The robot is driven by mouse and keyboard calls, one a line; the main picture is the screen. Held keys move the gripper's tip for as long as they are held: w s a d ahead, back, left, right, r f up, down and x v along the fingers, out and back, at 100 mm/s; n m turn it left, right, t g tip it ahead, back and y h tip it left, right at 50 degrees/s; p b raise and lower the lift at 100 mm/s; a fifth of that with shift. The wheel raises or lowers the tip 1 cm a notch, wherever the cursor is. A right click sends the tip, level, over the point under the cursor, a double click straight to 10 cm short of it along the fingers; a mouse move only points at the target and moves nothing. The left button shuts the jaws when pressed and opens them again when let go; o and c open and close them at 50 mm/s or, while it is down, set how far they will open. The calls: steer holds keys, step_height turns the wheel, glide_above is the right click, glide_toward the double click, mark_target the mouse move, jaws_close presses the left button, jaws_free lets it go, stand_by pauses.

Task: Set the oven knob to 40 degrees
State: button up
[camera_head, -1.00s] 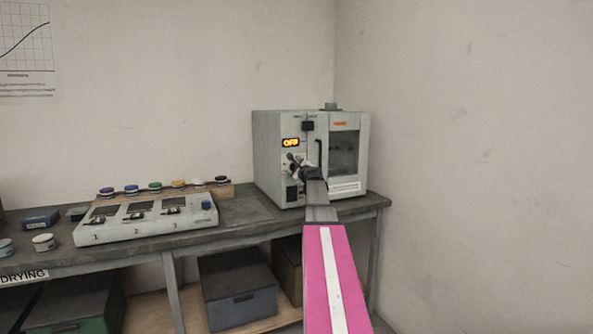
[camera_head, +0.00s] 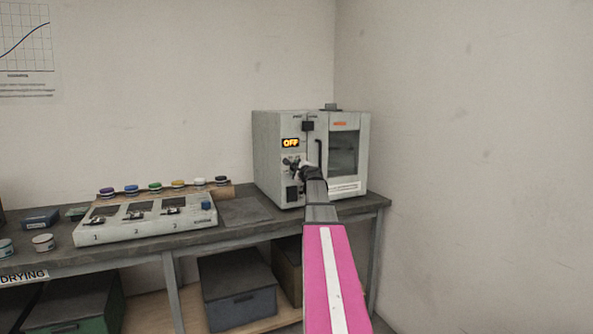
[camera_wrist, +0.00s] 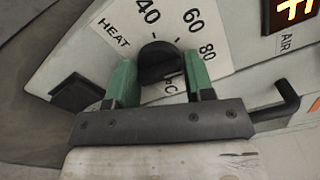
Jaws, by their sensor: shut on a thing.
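The oven (camera_head: 266,150) is a pale grey box at the back right of the bench. Its lit orange display (camera_head: 291,142) reads OFF. In the wrist view the black heat knob (camera_wrist: 157,60) sits between the green fingers of my gripper (camera_wrist: 160,80), which is shut on it. The printed dial (camera_wrist: 120,28) shows 40 at upper left of the knob, 60 at upper right and 80 to the right, with HEAT at the left. The knob's pointer mark is not clear to me. In the head view my gripper (camera_head: 293,164) is at the oven's front panel, covering the knob.
A black door handle (camera_head: 319,152) and dark window (camera_head: 343,153) are right of the panel. The wrist view shows a black square (camera_wrist: 77,93) left of the dial and an AIR label (camera_wrist: 288,42). A numbered device (camera_head: 150,222) stands left on the bench.

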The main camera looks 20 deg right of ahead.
steer(key=shift+s+f+n, duration=0.1)
steer(key=shift+n, duration=7.3)
steer(key=o, duration=0.9)
steer(key=s, duration=1)
steer(key=shift+s, duration=0.35)
